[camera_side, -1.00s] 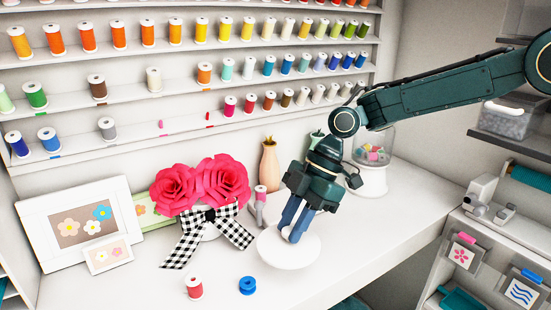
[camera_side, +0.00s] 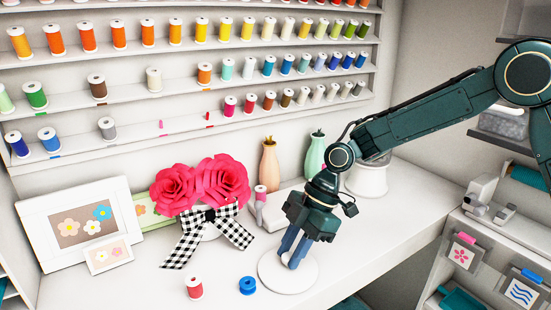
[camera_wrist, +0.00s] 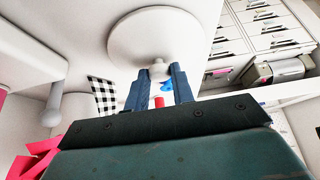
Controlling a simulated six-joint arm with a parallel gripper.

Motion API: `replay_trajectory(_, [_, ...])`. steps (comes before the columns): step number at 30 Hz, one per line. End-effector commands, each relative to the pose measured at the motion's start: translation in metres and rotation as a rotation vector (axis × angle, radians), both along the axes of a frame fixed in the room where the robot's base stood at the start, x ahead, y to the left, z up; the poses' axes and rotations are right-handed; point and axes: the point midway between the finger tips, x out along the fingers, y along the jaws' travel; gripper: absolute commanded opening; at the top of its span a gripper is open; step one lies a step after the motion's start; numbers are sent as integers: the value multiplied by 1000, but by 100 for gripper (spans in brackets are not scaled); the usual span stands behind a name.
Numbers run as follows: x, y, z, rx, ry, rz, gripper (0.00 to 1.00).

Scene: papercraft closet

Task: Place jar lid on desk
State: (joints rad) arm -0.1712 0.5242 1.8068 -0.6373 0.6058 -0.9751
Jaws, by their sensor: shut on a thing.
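The jar lid (camera_side: 272,274) is a white round disc with a small knob. My gripper (camera_side: 292,258) is over it, pointing down, with its blue fingers shut on the knob. In the wrist view the lid (camera_wrist: 150,32) shows as a broad disc, and its knob sits between the fingertips (camera_wrist: 158,78) of my gripper. The lid is flat at the front of the white desk (camera_side: 345,262), touching it or just above it; I cannot tell which. The jar (camera_side: 367,180) stands at the back right of the desk, its upper part hidden behind my arm.
A blue spool (camera_side: 247,286) and a red spool (camera_side: 194,287) stand left of the lid. Pink flowers with a checked bow (camera_side: 205,230), picture frames (camera_side: 80,225) and two vases (camera_side: 269,165) stand behind. Desk to the right is clear.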

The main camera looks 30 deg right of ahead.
Motion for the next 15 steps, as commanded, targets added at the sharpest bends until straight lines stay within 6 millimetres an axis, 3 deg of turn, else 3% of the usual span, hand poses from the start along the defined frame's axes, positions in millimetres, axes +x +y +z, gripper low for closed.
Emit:
replay_trajectory(11, [0,0,-3,1,0,0,1])
replay_trajectory(12, [0,0,-3,1,0,0,32])
replay_trajectory(15, [0,0,-3,1,0,0,46])
